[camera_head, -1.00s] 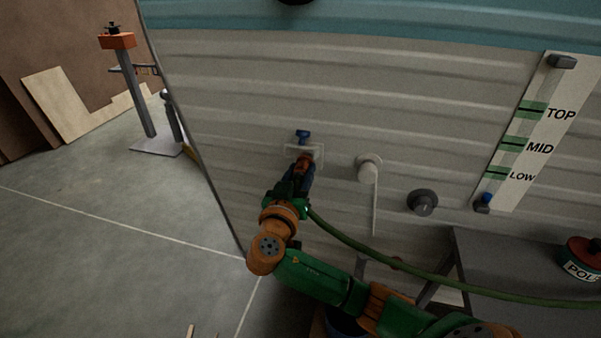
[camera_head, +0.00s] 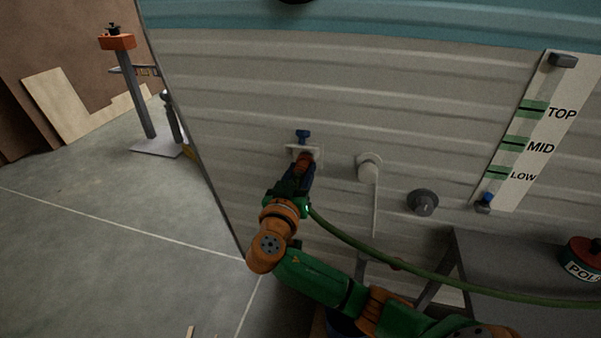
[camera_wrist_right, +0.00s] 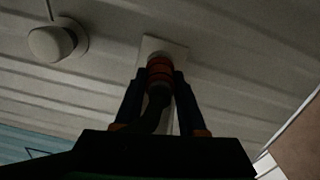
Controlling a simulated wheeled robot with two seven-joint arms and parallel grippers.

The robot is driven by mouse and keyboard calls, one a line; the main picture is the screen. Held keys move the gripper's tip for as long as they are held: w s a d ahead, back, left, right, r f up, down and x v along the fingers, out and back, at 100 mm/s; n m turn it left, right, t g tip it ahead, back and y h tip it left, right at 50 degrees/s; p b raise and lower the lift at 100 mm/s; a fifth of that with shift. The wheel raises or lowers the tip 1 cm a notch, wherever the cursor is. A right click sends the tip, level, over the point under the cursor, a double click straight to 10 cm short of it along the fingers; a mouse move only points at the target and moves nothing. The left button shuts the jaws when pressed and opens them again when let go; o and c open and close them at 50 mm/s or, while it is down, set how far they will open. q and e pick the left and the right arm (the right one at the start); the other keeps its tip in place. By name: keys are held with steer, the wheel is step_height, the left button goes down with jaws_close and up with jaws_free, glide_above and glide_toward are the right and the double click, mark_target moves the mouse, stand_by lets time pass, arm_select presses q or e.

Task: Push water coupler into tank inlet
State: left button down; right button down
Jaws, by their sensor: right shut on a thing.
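The water coupler (camera_head: 305,160) is orange-red and sits at the end of a green hose (camera_head: 400,264). Its front end is against the tank inlet, a pale square plate (camera_head: 318,154) with a blue valve handle (camera_head: 303,135) on the camper wall. My right gripper (camera_head: 299,178) is shut on the coupler from below. In the right wrist view the coupler (camera_wrist_right: 160,74) lies between my two dark fingers (camera_wrist_right: 158,90), in line with the inlet plate (camera_wrist_right: 176,53). How deep it sits in the inlet is hidden. My left gripper is not in view.
A white round fitting (camera_head: 368,168) and a grey cap (camera_head: 422,202) are on the wall to the right. A level gauge strip (camera_head: 524,134) is further right. A grey bench (camera_head: 478,252) bears a labelled red and teal can (camera_head: 584,256).

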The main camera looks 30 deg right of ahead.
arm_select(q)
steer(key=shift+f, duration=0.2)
arm_select(e)
steer(key=shift+w+d, duration=0.25)
steer(key=shift+d, duration=0.05)
steer(key=shift+c, duration=2)
jaws_free()
steer(key=shift+s+a, duration=0.15)
steer(key=shift+a, duration=0.1)
steer(key=v, duration=0.6)
steer(key=shift+s+a, duration=0.2)
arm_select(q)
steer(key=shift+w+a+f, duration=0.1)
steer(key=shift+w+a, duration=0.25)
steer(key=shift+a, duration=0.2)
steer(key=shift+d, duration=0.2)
